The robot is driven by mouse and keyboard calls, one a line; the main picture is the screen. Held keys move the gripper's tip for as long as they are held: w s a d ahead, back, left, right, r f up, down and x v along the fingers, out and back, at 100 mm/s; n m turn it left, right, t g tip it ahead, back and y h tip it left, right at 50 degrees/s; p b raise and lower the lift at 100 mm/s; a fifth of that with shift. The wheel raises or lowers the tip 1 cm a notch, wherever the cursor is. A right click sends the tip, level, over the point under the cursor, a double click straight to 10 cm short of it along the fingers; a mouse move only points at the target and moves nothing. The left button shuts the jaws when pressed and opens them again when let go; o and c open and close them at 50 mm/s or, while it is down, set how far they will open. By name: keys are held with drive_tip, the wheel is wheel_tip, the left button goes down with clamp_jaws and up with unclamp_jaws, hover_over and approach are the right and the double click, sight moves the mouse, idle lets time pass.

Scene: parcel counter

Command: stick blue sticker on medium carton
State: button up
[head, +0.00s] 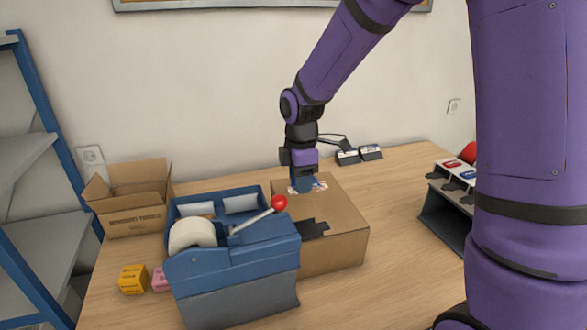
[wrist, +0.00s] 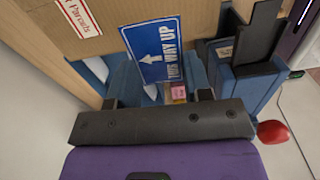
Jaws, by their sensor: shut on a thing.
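The blue sticker (wrist: 155,52), printed THIS WAY UP with a white arrow, shows face-on in the wrist view. My gripper (head: 302,184) is shut on it, low over the back part of the closed brown carton's top. The carton (head: 343,218) stands mid-table and shows at the top of the wrist view (wrist: 100,22). It is the closed one, and I take it as the medium carton. A red and white label lies on it beside the gripper. I cannot tell whether the sticker touches the carton.
A blue tape dispenser (head: 232,262) with a red-knobbed lever stands close before the carton. An open carton (head: 130,203) is at left, with small yellow (head: 132,279) and pink (head: 160,279) boxes nearer. A sticker stand (head: 450,202) is at right. Table between carton and stand is clear.

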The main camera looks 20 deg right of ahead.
sight(300, 216)
drive_tip(key=shift+w+f, duration=0.1)
drive_tip(key=shift+f, duration=4.4)
drive_tip(key=o, duration=0.7)
drive_tip(key=shift+r, duration=0.1)
drive_tip(key=shift+r, duration=2.7)
